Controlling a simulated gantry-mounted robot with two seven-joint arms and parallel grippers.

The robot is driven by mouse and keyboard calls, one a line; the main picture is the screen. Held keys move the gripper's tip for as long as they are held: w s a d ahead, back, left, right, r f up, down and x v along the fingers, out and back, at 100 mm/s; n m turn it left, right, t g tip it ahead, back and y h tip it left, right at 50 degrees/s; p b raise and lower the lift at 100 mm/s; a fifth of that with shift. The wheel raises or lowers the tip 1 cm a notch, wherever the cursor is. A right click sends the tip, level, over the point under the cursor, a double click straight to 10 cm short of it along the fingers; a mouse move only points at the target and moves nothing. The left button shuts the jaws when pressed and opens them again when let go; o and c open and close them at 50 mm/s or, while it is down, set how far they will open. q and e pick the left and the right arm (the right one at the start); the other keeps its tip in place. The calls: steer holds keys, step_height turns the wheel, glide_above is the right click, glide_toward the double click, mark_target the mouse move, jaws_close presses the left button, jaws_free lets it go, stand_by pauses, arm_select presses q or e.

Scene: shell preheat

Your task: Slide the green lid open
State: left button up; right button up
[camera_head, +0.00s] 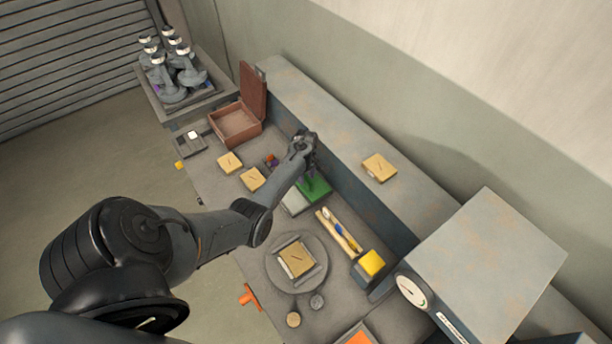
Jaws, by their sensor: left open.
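The green lid (316,189) lies on a low grey box (295,203) on the bench, next to the back wall of the bench. Part of the box shows pale grey in front of the lid. My left gripper (308,172) is over the lid's far end, pointing down. It is open; whether its fingers touch the lid I cannot tell. The arm and gripper hide part of the lid and box. My right gripper is not in view.
An open brown case (236,126) stands farther back. Tan square tiles (252,179) lie nearby. A round plate (273,272) holding another tile, a tray with tools (338,230), a yellow block (372,262) and a grey gauge cabinet (487,255) are nearer.

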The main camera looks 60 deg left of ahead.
mark_target(306, 178)
arm_select(q)
steer(key=shift+r, duration=0.1)
step_height(306, 178, up, 11)
steer(key=shift+f+p, duration=0.2)
steer(key=shift+p, duration=0.25)
stand_by(0.4)
